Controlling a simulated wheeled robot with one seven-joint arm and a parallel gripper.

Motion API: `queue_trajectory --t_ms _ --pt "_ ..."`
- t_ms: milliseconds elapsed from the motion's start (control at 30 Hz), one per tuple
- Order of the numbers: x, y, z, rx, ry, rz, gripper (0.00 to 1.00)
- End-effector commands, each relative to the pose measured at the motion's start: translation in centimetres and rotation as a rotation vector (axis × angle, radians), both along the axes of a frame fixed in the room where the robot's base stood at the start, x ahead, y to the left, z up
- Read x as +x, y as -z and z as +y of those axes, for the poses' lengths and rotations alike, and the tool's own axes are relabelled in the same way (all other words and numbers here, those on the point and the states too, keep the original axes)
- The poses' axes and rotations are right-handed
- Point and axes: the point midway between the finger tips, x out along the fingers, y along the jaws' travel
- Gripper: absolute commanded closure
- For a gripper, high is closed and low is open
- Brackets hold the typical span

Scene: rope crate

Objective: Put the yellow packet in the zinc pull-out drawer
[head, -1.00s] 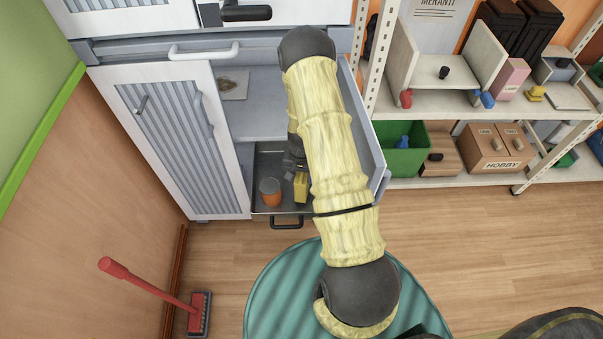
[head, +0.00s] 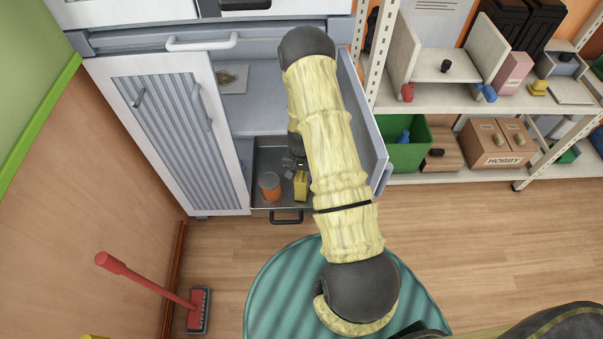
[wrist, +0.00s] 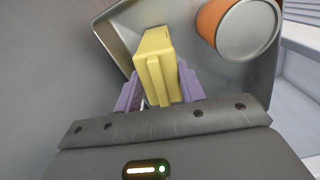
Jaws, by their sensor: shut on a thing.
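The yellow packet (wrist: 160,62) is between the two purple fingers of my gripper (wrist: 160,90) in the wrist view. My gripper is shut on it. In the head view the packet (head: 301,186) shows just left of my arm, over or in the zinc pull-out drawer (head: 262,205). The grey metal drawer is pulled out at the bottom of the cabinet, and its wall (wrist: 112,38) surrounds the packet in the wrist view. I cannot tell whether the packet touches the drawer floor. My arm hides the drawer's right part and most of my gripper in the head view.
An orange tin (head: 269,186) stands in the drawer, left of the packet. An open cabinet door (head: 362,130) stands right of my arm, and a closed ribbed door (head: 165,130) is on the left. A shelf with a green bin (head: 408,150) is further right.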

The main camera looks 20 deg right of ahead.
Motion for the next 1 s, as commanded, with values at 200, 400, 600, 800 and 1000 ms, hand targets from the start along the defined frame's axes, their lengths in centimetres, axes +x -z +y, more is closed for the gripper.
queue_trajectory --t_ms 200,400,600,800,1000 --pt "0.03 0.29 -0.01 -0.001 0.0 -0.001 1.0" --pt "0.03 0.52 -0.01 -0.001 0.0 -0.001 1.0" --pt "0.04 0.6 -0.01 -0.001 0.0 -0.001 0.45" --pt "0.02 0.61 0.0 -0.001 0.0 -0.001 0.35" --pt "-0.01 0.65 0.01 0.0 0.0 0.0 0.35"
